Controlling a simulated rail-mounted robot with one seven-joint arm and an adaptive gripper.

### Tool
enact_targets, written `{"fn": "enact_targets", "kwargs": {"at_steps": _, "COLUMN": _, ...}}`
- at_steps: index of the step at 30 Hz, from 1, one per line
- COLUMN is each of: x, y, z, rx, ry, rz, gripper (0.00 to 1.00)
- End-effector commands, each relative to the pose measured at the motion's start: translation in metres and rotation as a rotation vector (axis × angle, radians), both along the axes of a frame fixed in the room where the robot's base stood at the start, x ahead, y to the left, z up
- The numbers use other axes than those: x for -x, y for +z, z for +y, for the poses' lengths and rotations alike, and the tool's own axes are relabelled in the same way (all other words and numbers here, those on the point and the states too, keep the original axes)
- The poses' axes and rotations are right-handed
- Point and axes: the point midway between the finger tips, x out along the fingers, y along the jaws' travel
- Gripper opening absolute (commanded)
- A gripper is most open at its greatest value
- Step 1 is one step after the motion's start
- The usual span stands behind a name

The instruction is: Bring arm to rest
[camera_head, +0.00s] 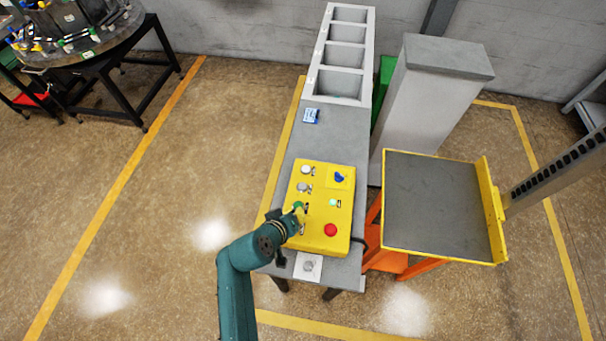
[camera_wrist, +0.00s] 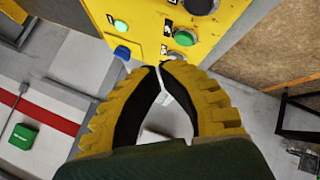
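My teal arm (camera_head: 240,275) reaches in from the bottom of the head view. My gripper (camera_head: 297,210) is at the left side of the yellow control box (camera_head: 318,240), close to a green button (camera_head: 298,205). In the wrist view, the yellow, black-lined fingers of my gripper (camera_wrist: 160,66) curve together and their tips meet or nearly meet. I see no object held between them. The box face (camera_wrist: 160,22) and the green button (camera_wrist: 184,38) show just beyond the tips; whether the tips touch anything is unclear.
The box carries a red button (camera_head: 330,230), a lit green lamp (camera_head: 333,202) and a blue switch (camera_head: 339,178). It sits on a grey bench (camera_head: 335,130) with a compartment rack (camera_head: 340,85). A yellow-edged platform (camera_head: 435,205) stands right. Floor left of the bench is clear.

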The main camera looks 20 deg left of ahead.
Motion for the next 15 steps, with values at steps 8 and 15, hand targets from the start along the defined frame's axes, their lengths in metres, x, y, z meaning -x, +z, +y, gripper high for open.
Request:
{"fn": "enact_targets", "kwargs": {"at_steps": 8, "x": -0.002, "y": 0.000, "z": -0.007, "rx": 0.000, "ry": -0.014, "rz": 0.000, "gripper": 0.00}}
{"fn": "enact_targets", "kwargs": {"at_steps": 15, "x": -0.062, "y": 0.098, "z": -0.102, "rx": -0.135, "ry": -0.231, "rz": -0.193, "gripper": 0.00}}
